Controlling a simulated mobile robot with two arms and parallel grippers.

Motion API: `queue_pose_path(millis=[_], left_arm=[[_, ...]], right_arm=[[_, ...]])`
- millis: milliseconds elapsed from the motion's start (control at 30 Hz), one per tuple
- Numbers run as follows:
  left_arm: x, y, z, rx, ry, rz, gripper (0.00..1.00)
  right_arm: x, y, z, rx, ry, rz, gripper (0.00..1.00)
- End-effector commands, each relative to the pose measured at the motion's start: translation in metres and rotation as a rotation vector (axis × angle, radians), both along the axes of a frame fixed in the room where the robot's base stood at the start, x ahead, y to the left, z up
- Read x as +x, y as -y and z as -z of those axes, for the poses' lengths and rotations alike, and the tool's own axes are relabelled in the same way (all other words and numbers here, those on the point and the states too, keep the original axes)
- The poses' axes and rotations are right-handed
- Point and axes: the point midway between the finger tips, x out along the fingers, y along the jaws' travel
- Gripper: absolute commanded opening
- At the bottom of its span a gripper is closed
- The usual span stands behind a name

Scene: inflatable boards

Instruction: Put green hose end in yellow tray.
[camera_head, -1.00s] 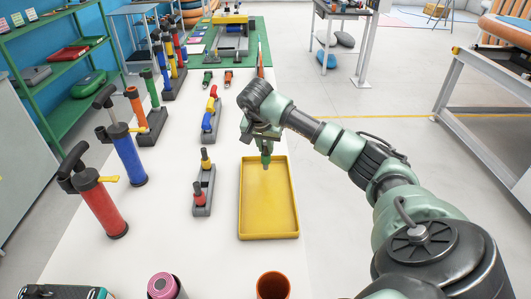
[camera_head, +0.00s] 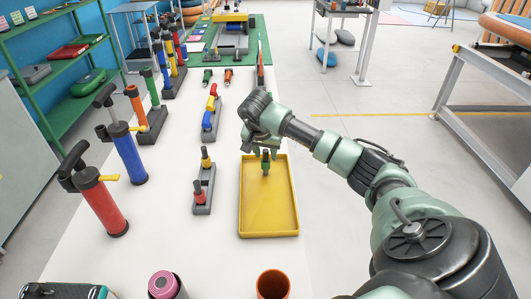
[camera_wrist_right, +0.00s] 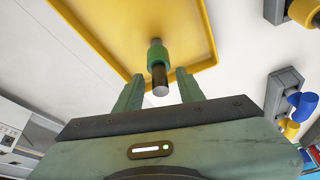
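The green hose end (camera_head: 266,164) is in the far part of the yellow tray (camera_head: 268,210) and looks roughly upright. My right gripper (camera_head: 262,150) is just above and around its upper part. In the right wrist view, the fingers (camera_wrist_right: 159,92) are spread apart. The green hose end (camera_wrist_right: 158,66) shows between and beyond them, with a gap on each side. The yellow tray (camera_wrist_right: 90,30) lies behind it. Whether the hose end's base touches the tray floor is hard to tell. My left gripper is not in view.
Grey holders with coloured fittings (camera_head: 204,185) stand left of the tray. Red (camera_head: 100,205) and blue (camera_head: 128,155) pumps stand further left. An orange cup (camera_head: 272,284) and a pink roll (camera_head: 163,284) are at the near edge. Another green fitting (camera_head: 207,76) lies further back.

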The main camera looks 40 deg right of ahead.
Motion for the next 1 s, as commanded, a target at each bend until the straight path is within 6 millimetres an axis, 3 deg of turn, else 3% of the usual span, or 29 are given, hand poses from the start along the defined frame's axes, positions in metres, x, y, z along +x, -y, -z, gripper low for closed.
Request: queue_pose_path(millis=[167, 600, 767, 1000], left_arm=[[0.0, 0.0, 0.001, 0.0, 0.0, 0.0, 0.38], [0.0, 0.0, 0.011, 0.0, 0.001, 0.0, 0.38], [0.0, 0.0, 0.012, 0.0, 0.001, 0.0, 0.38], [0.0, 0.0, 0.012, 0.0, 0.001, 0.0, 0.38]], right_arm=[[-0.002, -0.005, -0.017, 0.0, 0.004, -0.002, 0.38], [-0.02, -0.034, -0.098, 0.0, 0.004, -0.002, 0.38], [-0.024, -0.038, -0.11, 0.0, 0.001, 0.0, 0.38], [-0.025, -0.039, -0.113, 0.0, -0.001, 0.0, 0.38]])
